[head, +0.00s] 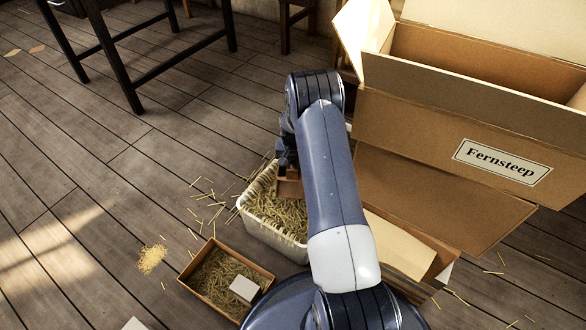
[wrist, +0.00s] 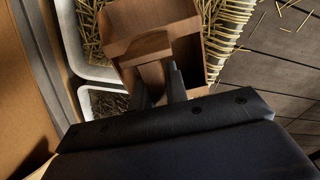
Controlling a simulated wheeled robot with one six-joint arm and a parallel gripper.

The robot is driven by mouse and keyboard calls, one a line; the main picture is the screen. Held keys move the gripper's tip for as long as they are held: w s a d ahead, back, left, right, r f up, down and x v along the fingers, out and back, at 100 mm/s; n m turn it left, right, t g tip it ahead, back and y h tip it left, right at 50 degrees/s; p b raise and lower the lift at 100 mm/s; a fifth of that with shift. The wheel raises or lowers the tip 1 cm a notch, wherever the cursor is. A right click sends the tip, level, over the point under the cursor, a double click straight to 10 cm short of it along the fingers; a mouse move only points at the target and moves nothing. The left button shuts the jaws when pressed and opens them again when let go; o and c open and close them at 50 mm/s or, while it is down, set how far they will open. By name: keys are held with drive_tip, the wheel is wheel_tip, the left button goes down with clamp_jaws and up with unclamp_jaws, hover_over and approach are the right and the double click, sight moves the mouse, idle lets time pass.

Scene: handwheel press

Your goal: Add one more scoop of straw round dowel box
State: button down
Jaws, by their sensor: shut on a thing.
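My gripper (head: 285,155) is low over a white tub (head: 262,232) of straw. It is shut on a brown wooden scoop (head: 289,188), whose handle sits between the fingers (wrist: 160,80) in the wrist view. The scoop (wrist: 155,22) is at the tub, over or in the straw (head: 283,213); its inside is largely hidden, so I cannot tell its load. A shallow open carton (head: 196,285) stands left of my base, with straw on its floor. A small pale box (head: 244,289) lies on the straw at its right side; I take it for the dowel box.
A large open carton labelled Fernsteep (head: 502,160) stands close on the right, flaps out. A dark-legged table (head: 118,62) is at upper left. Loose straw (head: 152,258) lies on the plank floor. A container of small dark pieces (wrist: 103,101) shows in the wrist view. The left floor is mostly clear.

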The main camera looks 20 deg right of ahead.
sight(294, 189)
drive_tip(key=shift+t+h, duration=0.5)
drive_tip(key=shift+t, duration=0.3)
drive_tip(key=f+b, duration=0.1)
drive_tip(key=s+f+b, duration=0.1)
drive_tip(key=f+b, duration=0.1)
drive_tip(key=f, duration=0.1)
drive_tip(key=shift+s+a, duration=0.3)
drive_tip(key=shift+a, duration=0.1)
drive_tip(key=f+b, duration=0.1)
drive_tip(key=b, duration=0.1)
drive_tip(key=t+b, duration=0.1)
drive_tip(key=b, duration=0.2)
drive_tip(key=shift+s+a+f, duration=0.2)
drive_tip(key=shift+s+f, duration=0.15)
drive_tip(key=shift+s+a+f+b, duration=0.35)
drive_tip(key=shift+s+f, duration=0.3)
drive_tip(key=shift+f, duration=0.05)
drive_tip(key=shift+s+a+f+b, duration=0.3)
drive_tip(key=shift+s+a+f, duration=0.05)
drive_tip(key=shift+s+f, duration=0.3)
drive_tip(key=shift+h, duration=0.3)
